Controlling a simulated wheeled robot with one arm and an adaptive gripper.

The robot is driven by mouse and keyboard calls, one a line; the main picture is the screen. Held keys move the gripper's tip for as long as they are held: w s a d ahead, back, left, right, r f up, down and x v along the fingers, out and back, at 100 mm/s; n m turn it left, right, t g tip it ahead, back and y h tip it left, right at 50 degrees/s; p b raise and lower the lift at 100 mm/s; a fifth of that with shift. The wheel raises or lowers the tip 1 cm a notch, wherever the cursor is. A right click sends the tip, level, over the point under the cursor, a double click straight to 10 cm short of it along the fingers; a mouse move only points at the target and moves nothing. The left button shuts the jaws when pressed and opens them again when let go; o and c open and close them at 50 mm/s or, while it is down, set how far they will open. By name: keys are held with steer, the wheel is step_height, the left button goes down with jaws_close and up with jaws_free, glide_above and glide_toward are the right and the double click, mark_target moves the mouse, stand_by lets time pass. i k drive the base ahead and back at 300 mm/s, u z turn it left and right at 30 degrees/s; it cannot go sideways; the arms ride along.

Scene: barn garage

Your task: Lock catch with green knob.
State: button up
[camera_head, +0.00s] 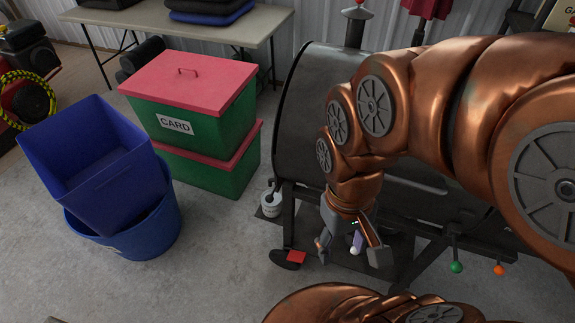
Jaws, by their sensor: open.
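The green knob (457,267) hangs at the end of a short dark rod below the front of a black barrel grill (305,120), lower right in the head view. My gripper (351,250) points down, left of the green knob and clearly apart from it. Its fingers are spread. A small white knob (355,250) shows between the fingers; I cannot tell whether it is touched or lies behind them. An orange knob (499,270) hangs just right of the green one. The catch itself is not clearly made out, and my arm covers much of the grill.
Green bins with red lids (205,85), one marked CARD, stand left of the grill. Blue containers (140,230) stand further left. A table (265,22) is behind. A small white bucket (271,205) and a red piece (297,257) are by the grill's legs. Floor is clear between.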

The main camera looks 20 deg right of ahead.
mark_target(455, 267)
steer(key=u, duration=1.4)
steer(key=k, duration=2.1)
steer(key=z, duration=1.2)
